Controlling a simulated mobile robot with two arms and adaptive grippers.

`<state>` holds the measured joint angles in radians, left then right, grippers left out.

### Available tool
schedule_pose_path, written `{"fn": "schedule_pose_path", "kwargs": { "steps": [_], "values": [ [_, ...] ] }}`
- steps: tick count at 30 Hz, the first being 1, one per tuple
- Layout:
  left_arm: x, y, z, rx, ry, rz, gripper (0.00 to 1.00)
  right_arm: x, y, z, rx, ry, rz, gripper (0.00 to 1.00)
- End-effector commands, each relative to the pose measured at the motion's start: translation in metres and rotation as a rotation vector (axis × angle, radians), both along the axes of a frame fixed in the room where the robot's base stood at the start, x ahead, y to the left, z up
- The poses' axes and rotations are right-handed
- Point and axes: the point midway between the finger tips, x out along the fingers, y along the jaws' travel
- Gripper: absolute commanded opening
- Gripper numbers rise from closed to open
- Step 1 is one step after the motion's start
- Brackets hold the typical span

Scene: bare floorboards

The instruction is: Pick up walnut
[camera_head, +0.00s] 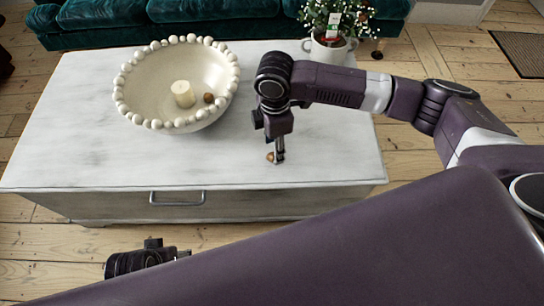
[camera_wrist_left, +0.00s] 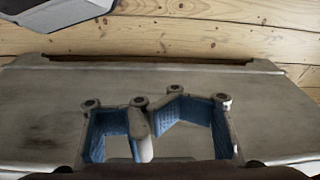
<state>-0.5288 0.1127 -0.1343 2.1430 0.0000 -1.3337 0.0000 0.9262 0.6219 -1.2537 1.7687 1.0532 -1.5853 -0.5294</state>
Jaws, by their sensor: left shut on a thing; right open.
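A small brown walnut (camera_head: 270,157) lies on the white tabletop near its front edge. My right gripper (camera_head: 277,156) points down right at it, open, and its fingers partly cover the walnut. I cannot tell whether they touch it. A second brown, walnut-like ball (camera_head: 208,98) lies in the bowl beside a candle. My left gripper (camera_head: 184,254) is low in front of the table, away from the walnut. In the left wrist view its blue-padded fingers (camera_wrist_left: 143,132) come together in the middle. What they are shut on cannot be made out.
The low white table (camera_head: 325,150) has a drawer handle on its front. A cream bowl (camera_head: 150,85) with a beaded rim holds the pale candle (camera_head: 183,93). A potted flower plant (camera_head: 332,25) stands at the back edge.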

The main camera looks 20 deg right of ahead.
Motion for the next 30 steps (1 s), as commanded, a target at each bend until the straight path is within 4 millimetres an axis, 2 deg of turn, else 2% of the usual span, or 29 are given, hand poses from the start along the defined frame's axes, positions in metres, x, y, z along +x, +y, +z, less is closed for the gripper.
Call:
{"fn": "schedule_pose_path", "kwargs": {
  "steps": [1, 9, 14, 20, 29, 30],
  "values": [
    [0.000, 0.000, 0.006, -0.001, -0.007, 0.001, 0.00, -0.001, 0.000, -0.009, -0.001, 0.002, 0.000, 0.44],
    [-0.004, 0.002, 0.040, -0.001, -0.023, 0.003, 0.00, -0.002, 0.001, -0.034, -0.001, 0.000, 0.000, 0.44],
    [-0.006, 0.002, 0.048, 0.000, -0.025, 0.004, 0.00, -0.002, 0.002, -0.039, 0.000, -0.001, 0.001, 0.44],
    [-0.006, 0.002, 0.049, 0.000, -0.025, 0.004, 0.00, -0.002, 0.001, -0.039, -0.001, -0.001, 0.001, 0.44],
    [-0.006, 0.002, 0.049, 0.000, -0.025, 0.004, 0.00, -0.002, 0.001, -0.039, -0.001, -0.001, 0.001, 0.13],
    [-0.006, 0.002, 0.049, -0.001, -0.026, 0.004, 0.00, -0.002, 0.001, -0.039, -0.001, -0.001, 0.001, 0.12]
  ]
}}
